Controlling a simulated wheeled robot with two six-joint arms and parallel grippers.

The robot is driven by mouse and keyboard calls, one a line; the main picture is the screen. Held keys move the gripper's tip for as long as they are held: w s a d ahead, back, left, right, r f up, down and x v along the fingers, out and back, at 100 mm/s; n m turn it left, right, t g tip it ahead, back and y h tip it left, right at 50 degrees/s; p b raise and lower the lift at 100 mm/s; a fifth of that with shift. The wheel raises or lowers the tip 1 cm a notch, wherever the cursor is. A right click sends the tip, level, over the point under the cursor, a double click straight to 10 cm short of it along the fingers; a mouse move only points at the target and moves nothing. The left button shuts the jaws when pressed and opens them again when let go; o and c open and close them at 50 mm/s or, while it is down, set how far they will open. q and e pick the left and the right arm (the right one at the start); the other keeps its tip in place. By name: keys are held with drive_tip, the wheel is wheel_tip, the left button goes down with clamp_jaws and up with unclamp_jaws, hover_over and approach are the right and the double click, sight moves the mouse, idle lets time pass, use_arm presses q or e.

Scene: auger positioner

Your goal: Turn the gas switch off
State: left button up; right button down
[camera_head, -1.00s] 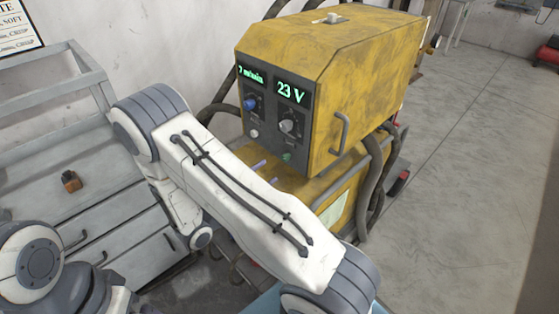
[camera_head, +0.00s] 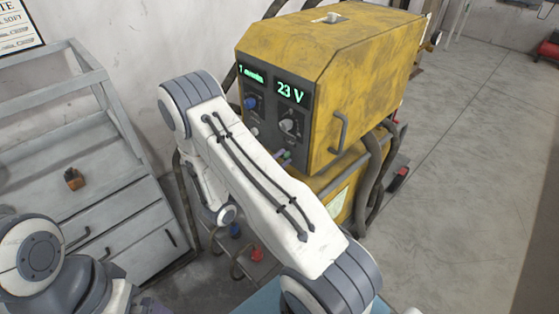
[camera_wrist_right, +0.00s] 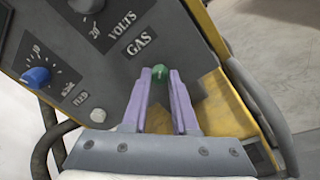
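The green gas switch (camera_wrist_right: 160,72) sits below the word GAS on the grey front panel (camera_wrist_right: 190,55) of the yellow welding machine (camera_head: 345,65). In the head view the switch (camera_head: 287,155) shows small beside the purple fingertips. My right gripper (camera_wrist_right: 159,78) is open, with its two purple fingers pointing at the panel. The switch shows between the fingertips, with a narrow gap on each side. I cannot tell whether they touch it. The right gripper's fingers (camera_head: 280,156) are partly hidden by my right arm in the head view.
A blue knob (camera_wrist_right: 36,76) and a grey knob (camera_head: 288,125) are on the same panel, under green displays; one reads 23 V. A handle (camera_head: 339,132) and thick cables (camera_head: 371,170) are at the machine's right. A grey drawer cabinet (camera_head: 115,190) stands left.

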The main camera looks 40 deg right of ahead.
drive_tip(key=shift+n, duration=0.3)
drive_tip(key=n+p, duration=0.1)
drive_tip(key=n, duration=0.3)
drive_tip(key=shift+r+p, duration=0.1)
drive_tip(key=shift+p, duration=0.25)
drive_tip(key=n+p, duration=0.1)
drive_tip(key=n, duration=0.3)
drive_tip(key=shift+n+g+y+p, duration=0.3)
drive_tip(key=shift+g+y+p, duration=0.05)
drive_tip(key=shift+g+y, duration=0.05)
drive_tip(key=n+p, duration=0.1)
drive_tip(key=n, duration=0.3)
drive_tip(key=shift+r+g, duration=0.1)
drive_tip(key=shift+g, duration=0.2)
drive_tip(key=shift+n+g+p, duration=0.3)
drive_tip(key=shift+n+p, duration=0.5)
drive_tip(key=shift+n, duration=1)
drive_tip(key=c, duration=0.7)
unclamp_jaws()
